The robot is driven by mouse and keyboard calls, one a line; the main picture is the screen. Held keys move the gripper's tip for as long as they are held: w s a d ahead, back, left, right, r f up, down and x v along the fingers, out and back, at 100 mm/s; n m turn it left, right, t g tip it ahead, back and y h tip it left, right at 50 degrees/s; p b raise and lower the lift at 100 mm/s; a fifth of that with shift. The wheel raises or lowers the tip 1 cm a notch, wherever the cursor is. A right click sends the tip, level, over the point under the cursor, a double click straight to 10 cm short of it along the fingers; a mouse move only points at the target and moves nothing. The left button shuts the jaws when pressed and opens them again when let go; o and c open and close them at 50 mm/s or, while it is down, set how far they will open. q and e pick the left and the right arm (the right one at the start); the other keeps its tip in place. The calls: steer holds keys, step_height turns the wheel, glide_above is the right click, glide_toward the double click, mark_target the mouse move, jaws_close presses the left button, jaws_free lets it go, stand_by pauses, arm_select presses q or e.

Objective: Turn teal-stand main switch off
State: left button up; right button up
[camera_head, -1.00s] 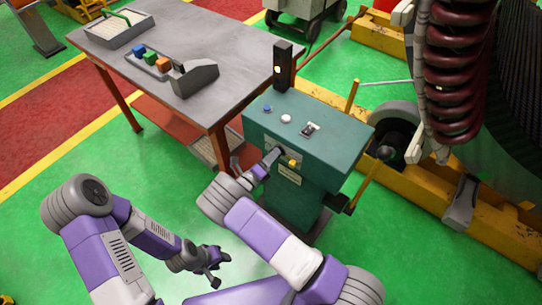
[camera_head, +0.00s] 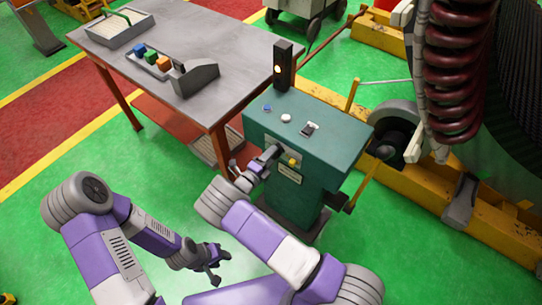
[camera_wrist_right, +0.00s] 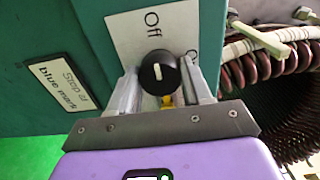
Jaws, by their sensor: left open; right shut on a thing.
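The teal stand (camera_head: 318,165) is right of centre in the head view. Its main switch is a black round knob (camera_wrist_right: 157,73) with a white pointer mark, on a pale label plate (camera_wrist_right: 190,25). The word "Off" is printed above the knob, and the mark points roughly up toward it. A second word at the right is mostly hidden. My right gripper (camera_head: 269,155) is at the stand's front face, its fingers closed on both sides of the knob. My left gripper (camera_head: 213,264) is open and empty, low over the green floor, away from the stand.
A grey table (camera_head: 205,55) with coloured blocks (camera_head: 150,57) stands behind left. A dark lamp post (camera_head: 284,65) rises behind the stand. A yellow button (camera_head: 293,162) is close beside my right gripper. The coil machine (camera_head: 452,85) and yellow frame (camera_head: 420,190) are at right.

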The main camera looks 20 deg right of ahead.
steer(key=o, duration=1.1)
steer(key=shift+c, duration=0.2)
steer(key=v, duration=0.7)
steer(key=shift+s+a+p, duration=0.2)
steer(key=shift+p, duration=0.2)
